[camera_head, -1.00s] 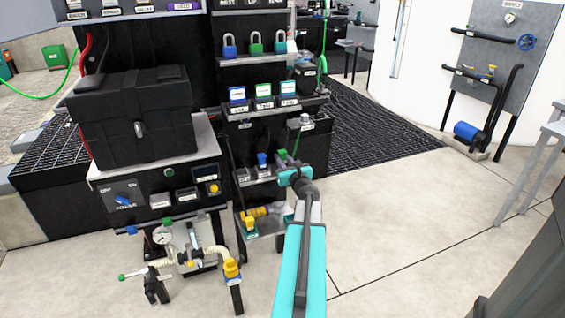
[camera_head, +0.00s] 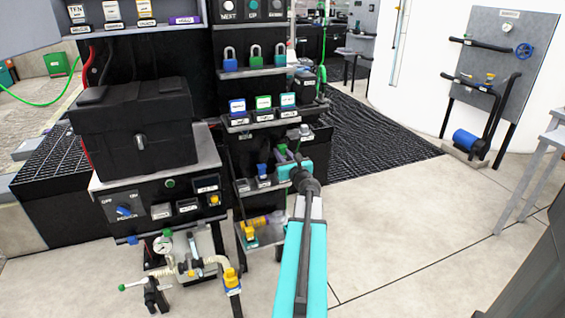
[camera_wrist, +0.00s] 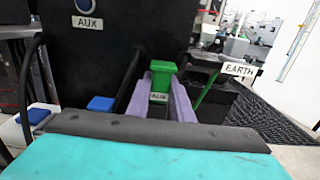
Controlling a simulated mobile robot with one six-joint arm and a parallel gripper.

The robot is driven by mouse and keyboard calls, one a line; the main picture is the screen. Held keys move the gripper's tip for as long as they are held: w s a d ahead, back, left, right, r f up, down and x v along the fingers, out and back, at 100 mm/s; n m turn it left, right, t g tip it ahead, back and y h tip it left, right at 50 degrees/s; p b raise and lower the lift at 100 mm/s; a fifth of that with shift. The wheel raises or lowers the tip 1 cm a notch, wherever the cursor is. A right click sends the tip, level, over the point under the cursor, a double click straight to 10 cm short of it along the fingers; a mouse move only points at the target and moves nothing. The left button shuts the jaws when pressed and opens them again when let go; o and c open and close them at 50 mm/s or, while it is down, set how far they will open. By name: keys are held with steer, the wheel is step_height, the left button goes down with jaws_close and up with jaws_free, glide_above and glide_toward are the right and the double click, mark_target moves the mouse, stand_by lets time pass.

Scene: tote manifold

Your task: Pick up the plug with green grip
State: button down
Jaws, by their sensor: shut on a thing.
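The plug with the green grip (camera_wrist: 163,80) stands between the two purple fingers of my gripper (camera_wrist: 168,100) in the wrist view, and the fingers are shut on it. Its lower end and what lies under it are hidden by the fingers and the wrist. In the head view my gripper (camera_head: 290,162) is at the right side of the black rack's lower shelf, with a small piece of the green grip (camera_head: 282,149) showing. A plug with a blue grip (camera_head: 262,169) stands to its left; its blue top also shows in the wrist view (camera_wrist: 100,103).
A black panel marked AUX (camera_wrist: 88,60) rises behind the plug, and an EARTH label (camera_wrist: 240,69) is to the right. Above are shelves with padlocks (camera_head: 256,57) and coloured blocks (camera_head: 263,105). A black case (camera_head: 138,130) sits left. Open floor (camera_head: 410,230) is right.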

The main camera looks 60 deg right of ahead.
step_height(320, 180, up, 11)
steer(key=shift+f+p, duration=0.1)
steer(key=shift+p, duration=1.15)
